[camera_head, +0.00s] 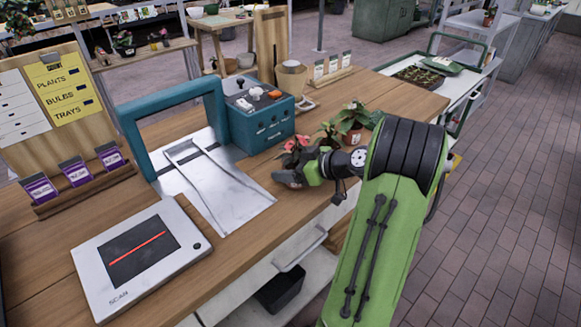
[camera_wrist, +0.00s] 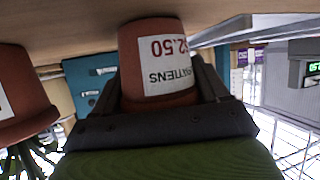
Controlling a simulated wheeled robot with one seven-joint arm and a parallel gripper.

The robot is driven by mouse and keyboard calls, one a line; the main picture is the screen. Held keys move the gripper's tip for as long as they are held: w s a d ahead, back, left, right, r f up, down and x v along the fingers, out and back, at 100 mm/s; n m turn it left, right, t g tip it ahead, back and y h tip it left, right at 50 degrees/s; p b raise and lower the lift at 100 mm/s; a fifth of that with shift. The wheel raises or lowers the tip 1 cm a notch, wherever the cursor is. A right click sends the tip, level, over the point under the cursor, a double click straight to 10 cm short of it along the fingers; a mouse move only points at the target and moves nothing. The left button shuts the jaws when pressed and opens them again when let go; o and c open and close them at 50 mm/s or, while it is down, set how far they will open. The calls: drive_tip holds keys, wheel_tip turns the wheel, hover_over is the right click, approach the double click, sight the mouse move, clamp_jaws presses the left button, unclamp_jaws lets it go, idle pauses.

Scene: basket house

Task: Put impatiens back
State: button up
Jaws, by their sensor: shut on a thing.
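The impatiens pot (camera_wrist: 158,45) is terracotta with a white label reading "IMPATIENS" and 2.50; it appears upside down in the wrist view. My gripper (camera_wrist: 163,80) is shut on this pot, one finger on each side. In the head view, red flowers (camera_head: 297,148) show just above my gripper (camera_head: 289,178) at the counter's front edge, while the pot itself is mostly hidden. I cannot tell whether its base touches the wood.
Another potted plant (camera_head: 353,125) stands to the right, behind my arm; a terracotta pot (camera_wrist: 22,95) is close at left in the wrist view. A teal checkout machine (camera_head: 262,118), metal chute (camera_head: 222,185) and scanner (camera_head: 140,255) occupy the counter (camera_head: 255,245). A cart (camera_head: 470,55) stands beyond.

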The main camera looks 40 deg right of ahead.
drive_tip(key=o, duration=1.1)
drive_tip(key=shift+o, duration=0.2)
